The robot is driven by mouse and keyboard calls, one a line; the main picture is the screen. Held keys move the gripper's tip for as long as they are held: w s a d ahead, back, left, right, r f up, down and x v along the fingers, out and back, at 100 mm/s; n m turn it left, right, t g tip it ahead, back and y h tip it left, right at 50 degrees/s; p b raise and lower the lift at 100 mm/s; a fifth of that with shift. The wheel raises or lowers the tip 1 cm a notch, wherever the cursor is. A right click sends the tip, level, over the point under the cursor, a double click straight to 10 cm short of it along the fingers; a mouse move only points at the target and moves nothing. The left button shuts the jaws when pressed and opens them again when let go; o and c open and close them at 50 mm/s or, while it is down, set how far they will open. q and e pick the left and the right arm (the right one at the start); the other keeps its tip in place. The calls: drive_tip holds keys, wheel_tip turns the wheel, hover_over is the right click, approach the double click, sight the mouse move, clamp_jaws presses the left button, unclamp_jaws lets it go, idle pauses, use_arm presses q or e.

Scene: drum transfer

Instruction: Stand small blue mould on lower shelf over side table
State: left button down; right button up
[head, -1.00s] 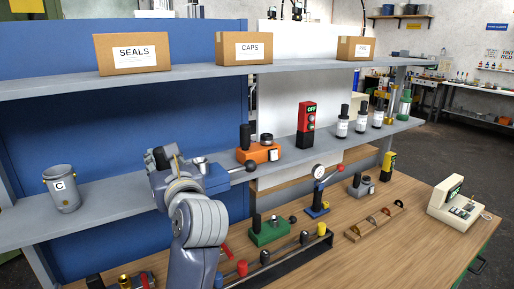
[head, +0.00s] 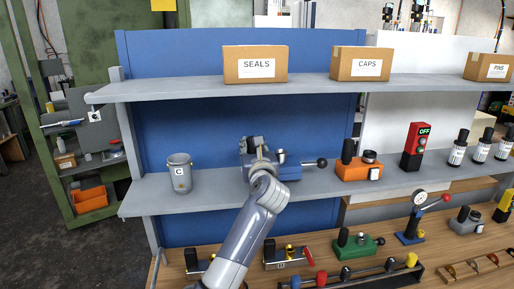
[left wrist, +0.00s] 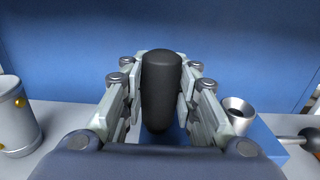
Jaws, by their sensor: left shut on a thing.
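The small blue mould (head: 288,173) is at the lower shelf (head: 220,192), between the grey can marked C and the orange mould. It looks upright, with its black ball lever pointing right. My left gripper (head: 257,148) is shut on its black upright handle. In the left wrist view the handle (left wrist: 161,90) stands between the two fingers, and the blue base (left wrist: 265,140) and metal cup show at right. The fingers hide part of the mould. I cannot tell whether its base touches the shelf. My right gripper is not in view.
The can marked C (head: 180,173) stands left of the mould, the orange mould (head: 359,168) right of it. The upper shelf (head: 200,90) with boxes hangs above. The side table below holds a green mould (head: 358,244), a gauge press and a lever rack.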

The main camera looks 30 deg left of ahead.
use_arm(q)
drive_tip(key=shift+w+a+r, duration=0.25)
drive_tip(key=shift+w+a, duration=0.1)
drive_tip(key=shift+a, duration=0.05)
wheel_tip(320, 180, down, 3)
drive_tip(key=shift+r+p, duration=0.1)
drive_tip(key=shift+p, duration=0.8)
drive_tip(key=shift+f, duration=0.4)
drive_tip(key=shift+f, duration=0.15)
drive_tip(key=c, duration=1.3)
unclamp_jaws()
drive_tip(key=shift+f, duration=0.2)
drive_tip(key=shift+o, duration=0.3)
drive_tip(key=shift+s+r, duration=0.1)
